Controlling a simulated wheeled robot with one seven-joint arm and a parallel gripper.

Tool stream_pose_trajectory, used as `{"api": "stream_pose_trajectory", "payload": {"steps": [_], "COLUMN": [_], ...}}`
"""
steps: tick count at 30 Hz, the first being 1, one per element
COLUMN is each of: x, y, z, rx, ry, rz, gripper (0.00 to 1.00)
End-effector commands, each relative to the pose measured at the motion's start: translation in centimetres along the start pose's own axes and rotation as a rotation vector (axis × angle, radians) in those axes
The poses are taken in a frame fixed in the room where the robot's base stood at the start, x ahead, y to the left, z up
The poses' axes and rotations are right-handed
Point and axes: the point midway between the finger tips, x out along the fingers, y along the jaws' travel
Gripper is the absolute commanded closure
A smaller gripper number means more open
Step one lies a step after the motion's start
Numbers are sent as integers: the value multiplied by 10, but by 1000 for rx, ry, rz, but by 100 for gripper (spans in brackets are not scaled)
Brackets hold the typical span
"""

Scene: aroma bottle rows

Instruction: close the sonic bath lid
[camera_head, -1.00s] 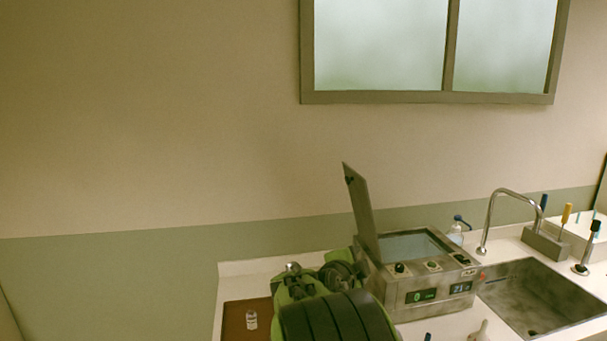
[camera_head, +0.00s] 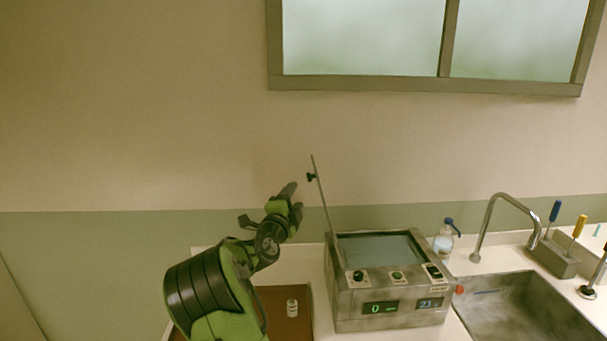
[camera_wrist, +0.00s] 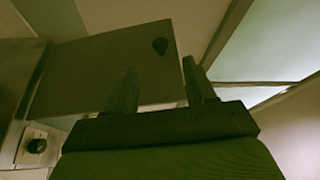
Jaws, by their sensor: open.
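The sonic bath (camera_head: 388,293) is a grey metal box on the counter, with knobs and lit displays on its front. Its lid (camera_head: 321,201) stands raised, nearly upright, at the left side of the bath, with a small dark knob (camera_head: 311,177) on its left face. My gripper (camera_head: 291,199) is open and empty, just left of the raised lid and close to the knob's height. In the wrist view, the lid (camera_wrist: 95,75) and its dark knob (camera_wrist: 160,45) show beyond my two spread fingers (camera_wrist: 160,82). I cannot see any contact.
A soap bottle (camera_head: 444,240), a curved tap (camera_head: 505,205) and a sink (camera_head: 515,315) are to the right. A tool holder (camera_head: 553,257) stands behind the sink.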

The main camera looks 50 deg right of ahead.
Motion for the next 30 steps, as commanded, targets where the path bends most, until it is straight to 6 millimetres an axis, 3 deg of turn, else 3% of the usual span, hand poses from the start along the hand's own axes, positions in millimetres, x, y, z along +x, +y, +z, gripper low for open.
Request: {"api": "stream_pose_trajectory", "payload": {"steps": [1,6,12,24,30], "x": [15,58,94,104,103], "y": [-7,-7,-6,-1,-1], "z": [-4,-4,-3,-1,-1], "rx": [-4,-5,-3,-1,-1], "ry": [7,3,3,1,1], "rz": [0,-1,-1,2,2], "gripper": [45,45,45,47,77]}}
